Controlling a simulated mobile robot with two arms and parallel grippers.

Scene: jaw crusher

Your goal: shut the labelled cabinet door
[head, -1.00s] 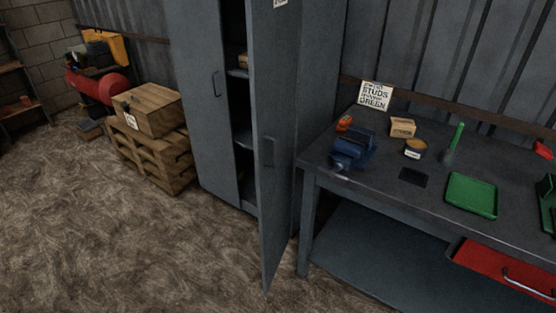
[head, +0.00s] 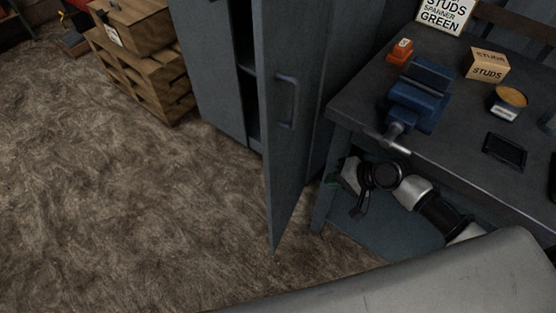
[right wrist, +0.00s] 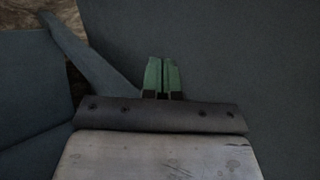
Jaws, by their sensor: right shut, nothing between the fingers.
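The grey cabinet door (head: 292,120) stands open, swung out toward me, with its free edge forward and a bar handle (head: 286,101) on its face. The cabinet (head: 215,75) is behind it, with a dark gap showing its inside. The label on the door is out of frame. My right gripper (head: 334,182) is just right of the door, beside the bench leg and below the bench top. Its green fingers, shut and empty, show in the right wrist view (right wrist: 162,76) before grey surfaces. I cannot tell whether they touch the door. My left gripper is not in view.
The workbench (head: 460,135) is close on the right, with a blue vise (head: 420,94), a studs box (head: 486,65), a tin (head: 508,101) and a sign (head: 446,14). A crate on pallets (head: 140,70) stands left of the cabinet. Floor at left is clear.

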